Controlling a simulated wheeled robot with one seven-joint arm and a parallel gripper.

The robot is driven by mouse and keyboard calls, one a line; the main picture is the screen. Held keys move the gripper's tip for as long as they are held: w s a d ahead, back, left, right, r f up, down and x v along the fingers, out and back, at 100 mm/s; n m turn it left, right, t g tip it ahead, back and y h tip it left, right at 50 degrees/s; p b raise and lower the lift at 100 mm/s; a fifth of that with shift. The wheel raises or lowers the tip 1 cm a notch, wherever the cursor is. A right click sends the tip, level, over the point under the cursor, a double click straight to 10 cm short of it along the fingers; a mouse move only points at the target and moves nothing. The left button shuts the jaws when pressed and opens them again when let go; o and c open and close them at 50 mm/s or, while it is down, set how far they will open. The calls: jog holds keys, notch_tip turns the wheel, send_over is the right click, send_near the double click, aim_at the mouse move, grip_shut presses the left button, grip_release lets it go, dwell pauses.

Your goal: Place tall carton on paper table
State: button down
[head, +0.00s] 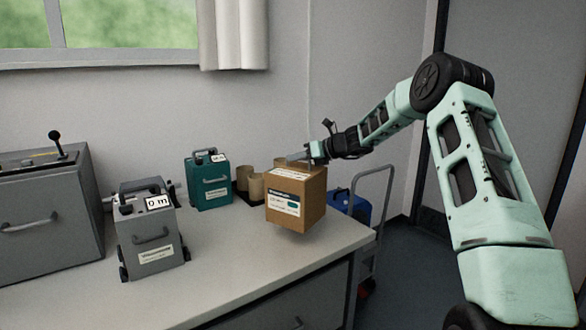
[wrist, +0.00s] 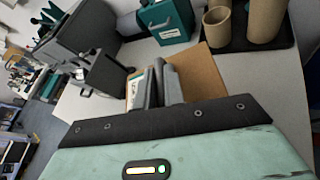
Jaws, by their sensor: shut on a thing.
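The tall carton (head: 296,200) is a brown cardboard box with white labels. It is upright near the right end of the pale table (head: 228,268). My gripper (head: 303,158) reaches it from the right and is shut on its top part. A shadow shows below the carton on the table, and I cannot tell whether its base touches the surface. In the wrist view the carton (wrist: 203,75) lies beyond my gripper (wrist: 162,78), whose fingers hide part of it.
A grey wheeled device (head: 150,230) and a teal case (head: 209,182) stand on the table left of the carton. Brown cardboard tubes (head: 256,186) stand on a dark tray behind it. A large grey machine (head: 45,215) is at the left. A trolley with a blue thing (head: 350,207) stands beyond the table's right edge.

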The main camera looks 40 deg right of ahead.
aim_at(298, 173)
jog(key=shift+f, duration=2.7)
jog(key=c, duration=1.8)
grip_release()
jog(key=shift+f, duration=0.3)
jog(key=shift+c, duration=0.2)
jog(key=o, duration=0.4)
jog(key=shift+c, duration=0.2)
jog(key=v, duration=1.2)
jog(key=shift+b, duration=0.45)
jog(key=shift+a, duration=0.1)
